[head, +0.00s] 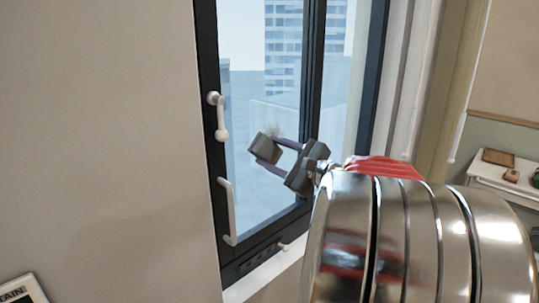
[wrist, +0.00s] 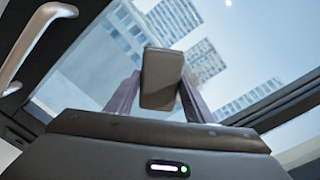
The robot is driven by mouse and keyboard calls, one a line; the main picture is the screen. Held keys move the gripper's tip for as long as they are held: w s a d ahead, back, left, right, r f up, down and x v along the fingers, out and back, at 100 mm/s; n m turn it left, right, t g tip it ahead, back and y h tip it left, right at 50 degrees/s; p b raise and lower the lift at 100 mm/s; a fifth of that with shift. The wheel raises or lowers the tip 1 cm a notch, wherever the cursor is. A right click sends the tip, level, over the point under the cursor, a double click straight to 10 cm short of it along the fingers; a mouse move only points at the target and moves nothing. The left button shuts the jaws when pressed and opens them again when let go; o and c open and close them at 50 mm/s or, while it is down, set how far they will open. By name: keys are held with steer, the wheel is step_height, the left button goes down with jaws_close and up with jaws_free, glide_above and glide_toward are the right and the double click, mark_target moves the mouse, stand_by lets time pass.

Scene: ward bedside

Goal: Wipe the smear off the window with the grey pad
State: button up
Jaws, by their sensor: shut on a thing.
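The window (head: 240,75) has a dark frame and tall buildings behind its glass. My gripper (head: 268,151) is in front of the lower part of the pane, its two purple-grey fingers shut on the grey pad (head: 264,149). In the wrist view the pad (wrist: 162,78) stands between the fingers, with glass and sky beyond it. I cannot tell whether the pad touches the glass. A faint brownish mark, perhaps the smear (head: 272,129), shows on the glass just above the pad in the head view. The pad may hide part of it.
A white window handle (head: 221,118) and a white pull bar (head: 229,210) are on the frame left of my gripper. A plain wall (head: 100,120) fills the left. A shelf with small objects (head: 498,158) is at the far right.

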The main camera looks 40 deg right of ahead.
mark_target(280, 148)
steer(key=shift+w+d, duration=0.15)
steer(key=shift+d, duration=1.55)
steer(key=shift+d, duration=0.1)
steer(key=shift+d, duration=1.65)
steer(key=shift+d, duration=0.1)
steer(key=shift+w+d, duration=0.15)
steer(key=shift+d, duration=1.45)
steer(key=shift+a, duration=0.15)
steer(key=shift+a, duration=1.6)
